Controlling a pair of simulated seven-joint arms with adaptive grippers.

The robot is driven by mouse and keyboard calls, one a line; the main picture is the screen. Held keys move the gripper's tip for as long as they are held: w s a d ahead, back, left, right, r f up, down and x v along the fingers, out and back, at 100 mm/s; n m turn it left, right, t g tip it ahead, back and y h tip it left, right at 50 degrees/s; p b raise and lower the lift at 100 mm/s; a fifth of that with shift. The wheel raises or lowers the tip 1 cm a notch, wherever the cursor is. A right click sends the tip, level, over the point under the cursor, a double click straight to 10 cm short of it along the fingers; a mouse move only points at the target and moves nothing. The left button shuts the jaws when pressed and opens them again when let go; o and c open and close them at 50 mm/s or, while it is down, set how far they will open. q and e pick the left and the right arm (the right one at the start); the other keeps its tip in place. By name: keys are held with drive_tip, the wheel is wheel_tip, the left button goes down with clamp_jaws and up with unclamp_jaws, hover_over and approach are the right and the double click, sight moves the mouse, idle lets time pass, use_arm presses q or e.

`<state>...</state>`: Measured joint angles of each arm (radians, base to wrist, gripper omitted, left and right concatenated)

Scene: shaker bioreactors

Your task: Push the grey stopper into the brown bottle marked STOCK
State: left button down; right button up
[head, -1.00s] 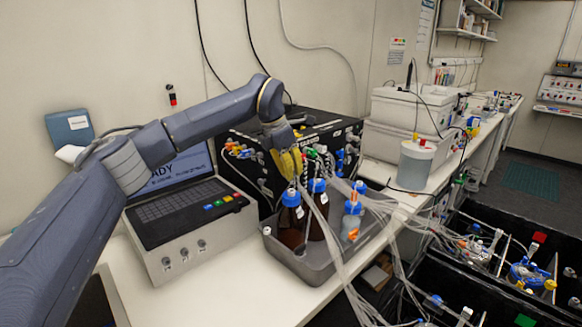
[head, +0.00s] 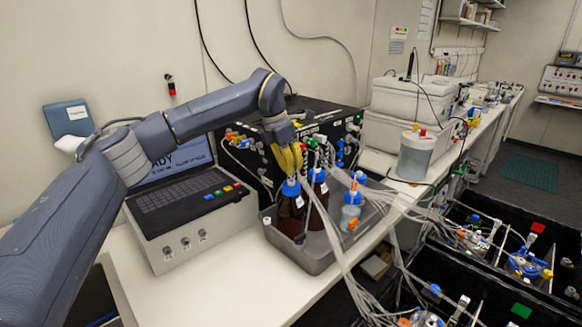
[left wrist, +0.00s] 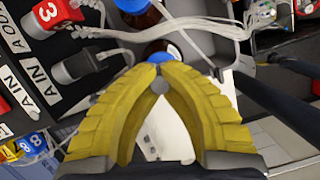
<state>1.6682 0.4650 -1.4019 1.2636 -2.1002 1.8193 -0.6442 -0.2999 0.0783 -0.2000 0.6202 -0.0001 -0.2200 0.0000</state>
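My left gripper (head: 289,172) has yellow fingers pointing down just over the front brown bottle (head: 290,213), which has a blue collar and a small white label. In the left wrist view the fingertips (left wrist: 160,72) close around a small grey stopper (left wrist: 160,85). The blue bottle top (left wrist: 161,57) shows just beyond the tips. Whether the stopper touches the bottle mouth is hidden by the fingers. A second brown bottle (head: 318,186) stands just behind to the right. The word STOCK cannot be read on either bottle. My right gripper is not in view.
The bottles stand in a grey tray (head: 318,266) with a clear blue-capped bottle (head: 351,213) at its right. Loose clear tubes (head: 334,240) hang over the tray. A black control box (head: 325,117) stands close behind, and a laptop console (head: 190,232) stands left.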

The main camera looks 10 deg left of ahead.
use_arm(q)
drive_tip(key=shift+f, duration=1.1)
idle(2.4)
drive_tip(key=c, duration=2.1)
unclamp_jaws()
drive_tip(key=o, duration=0.6)
